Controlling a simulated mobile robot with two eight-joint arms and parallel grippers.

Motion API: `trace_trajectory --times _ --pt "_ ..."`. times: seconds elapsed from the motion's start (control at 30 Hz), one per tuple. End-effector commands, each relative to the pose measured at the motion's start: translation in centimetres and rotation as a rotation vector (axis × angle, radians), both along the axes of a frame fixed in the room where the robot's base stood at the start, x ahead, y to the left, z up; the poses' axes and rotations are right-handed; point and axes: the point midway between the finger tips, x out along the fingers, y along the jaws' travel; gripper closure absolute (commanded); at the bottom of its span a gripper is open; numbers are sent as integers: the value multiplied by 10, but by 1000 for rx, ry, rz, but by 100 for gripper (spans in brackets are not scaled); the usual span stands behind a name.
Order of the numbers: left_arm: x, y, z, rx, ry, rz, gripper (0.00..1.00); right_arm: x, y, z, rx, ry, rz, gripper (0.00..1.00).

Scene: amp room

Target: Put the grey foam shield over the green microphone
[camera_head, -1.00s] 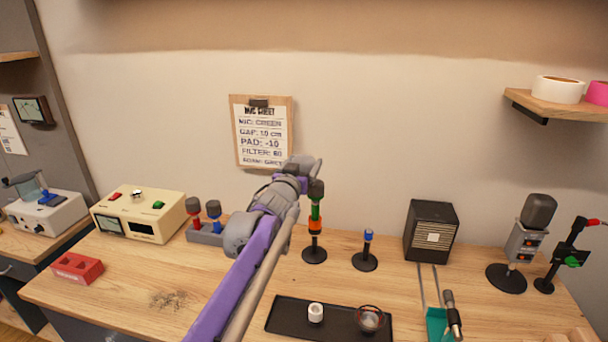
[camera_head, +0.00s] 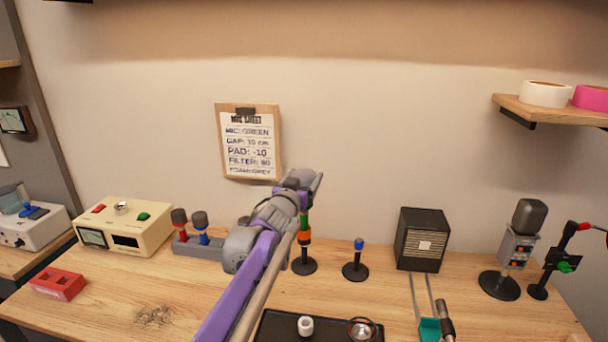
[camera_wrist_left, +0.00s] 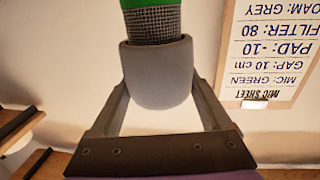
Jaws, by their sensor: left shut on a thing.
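The green microphone (camera_head: 304,225) stands upright on a round black base, with an orange band below its green part. My left gripper (camera_head: 303,182) is at its top in the head view and hides its head. In the left wrist view, which is upside down, the gripper (camera_wrist_left: 160,90) is shut on the grey foam shield (camera_wrist_left: 158,82), a smooth cup. The shield's rim is around the end of the microphone's mesh head (camera_wrist_left: 153,24). A strip of mesh shows between the rim and the green band. My right gripper is not in view.
A small blue-topped stand (camera_head: 356,262) is close on the right, then a black speaker box (camera_head: 420,240). A black tray (camera_head: 272,328) with a white ring (camera_head: 305,326) lies in front. A grey rack (camera_head: 190,246) is left. A clipboard sheet (camera_head: 249,145) hangs behind.

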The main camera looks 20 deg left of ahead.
Motion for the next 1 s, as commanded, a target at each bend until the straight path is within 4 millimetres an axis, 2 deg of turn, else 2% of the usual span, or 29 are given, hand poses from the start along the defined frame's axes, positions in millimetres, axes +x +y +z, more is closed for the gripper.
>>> trace_trajectory --times 0.5,0.97,1.0 --pt "0 0 -38 0 1 -1 78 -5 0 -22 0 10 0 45" --pt "0 0 -44 1 0 0 78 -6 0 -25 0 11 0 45" --pt "0 0 -44 1 0 0 16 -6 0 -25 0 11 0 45"
